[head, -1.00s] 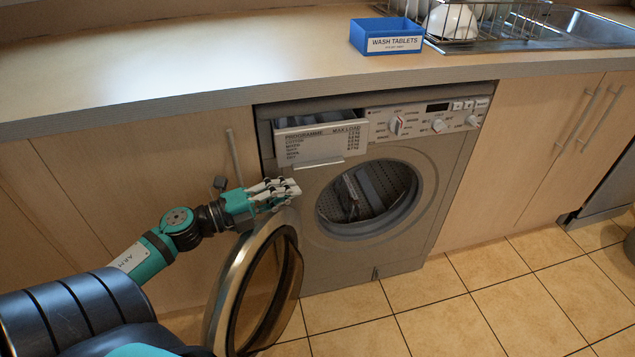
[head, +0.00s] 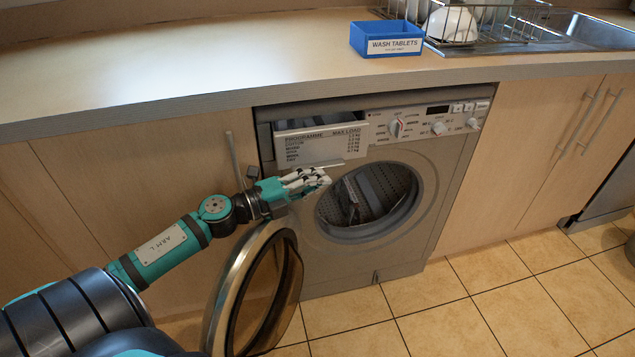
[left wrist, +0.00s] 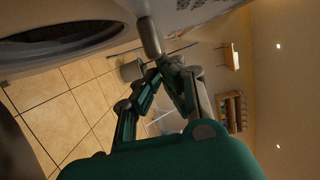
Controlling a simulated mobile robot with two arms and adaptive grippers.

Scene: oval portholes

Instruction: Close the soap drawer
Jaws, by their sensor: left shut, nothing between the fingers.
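The soap drawer (head: 318,143) stands pulled out at the upper left of the washing machine (head: 448,185). Its white front carries a printed programme list, and its dark inside shows behind the front. My left gripper (head: 316,178) is shut and empty, just below the drawer front's lower lip, before the machine's face. The head view does not settle whether it touches the drawer. In the left wrist view the shut fingers (left wrist: 168,72) point up, close to a grey bar-like part that I cannot identify for certain. My right gripper is out of view.
The round door (head: 292,285) hangs wide open at the left, below my left forearm. The drum opening (head: 375,195) is right of the gripper. The worktop (head: 200,70) overhangs the machine and holds a blue wash-tablets box (head: 385,38). Tiled floor in front is clear.

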